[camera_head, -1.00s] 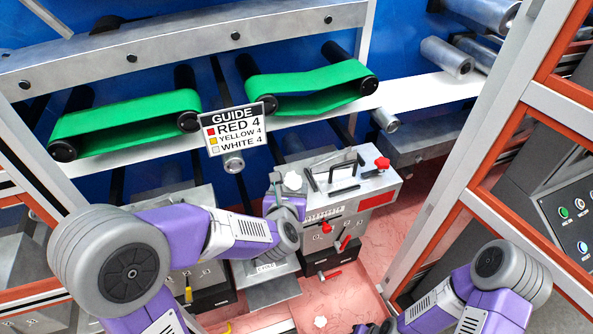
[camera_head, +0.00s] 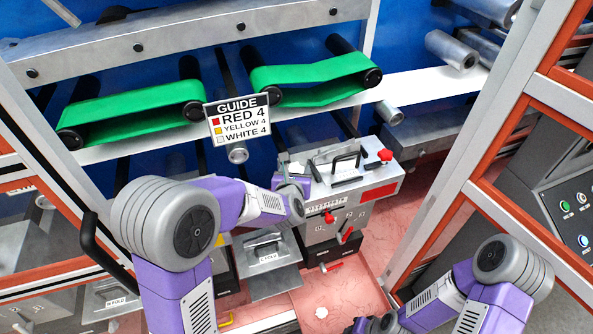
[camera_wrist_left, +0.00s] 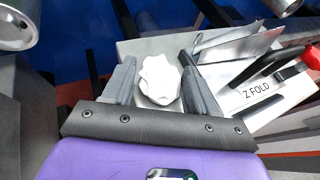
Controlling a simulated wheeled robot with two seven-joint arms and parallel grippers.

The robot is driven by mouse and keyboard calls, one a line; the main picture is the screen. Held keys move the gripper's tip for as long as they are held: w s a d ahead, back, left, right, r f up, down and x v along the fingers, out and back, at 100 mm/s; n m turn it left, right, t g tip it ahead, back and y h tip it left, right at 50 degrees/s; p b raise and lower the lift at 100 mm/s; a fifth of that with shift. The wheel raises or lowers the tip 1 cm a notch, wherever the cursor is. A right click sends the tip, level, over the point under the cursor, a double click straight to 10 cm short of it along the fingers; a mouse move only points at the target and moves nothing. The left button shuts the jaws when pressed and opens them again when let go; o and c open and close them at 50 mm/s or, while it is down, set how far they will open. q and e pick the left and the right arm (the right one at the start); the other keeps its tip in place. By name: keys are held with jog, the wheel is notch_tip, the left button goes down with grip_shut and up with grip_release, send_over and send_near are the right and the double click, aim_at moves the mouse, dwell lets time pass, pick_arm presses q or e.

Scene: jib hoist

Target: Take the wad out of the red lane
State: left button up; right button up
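The wad is a white crumpled lump (camera_wrist_left: 158,80) in the left wrist view, between the two grey fingers of my left gripper (camera_wrist_left: 160,85). The fingers meet its sides closely, and it lies over a pale grey metal surface. In the head view my left gripper (camera_head: 292,184) is at the left end of the grey metal box (camera_head: 335,220), which has a red panel (camera_head: 379,193) on its front. The wad is mostly hidden there. I cannot tell which part is the red lane. My right gripper (camera_head: 375,325) shows only partly at the bottom edge.
A guide sign (camera_head: 238,120) hangs between two green belts (camera_head: 130,110). A black handle (camera_head: 346,157) and a red knob (camera_head: 385,155) stand up from the box. A framed cabinet (camera_head: 560,190) stands at the right.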

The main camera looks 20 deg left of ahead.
pick_arm(q)
jog(key=shift+c, duration=0.6)
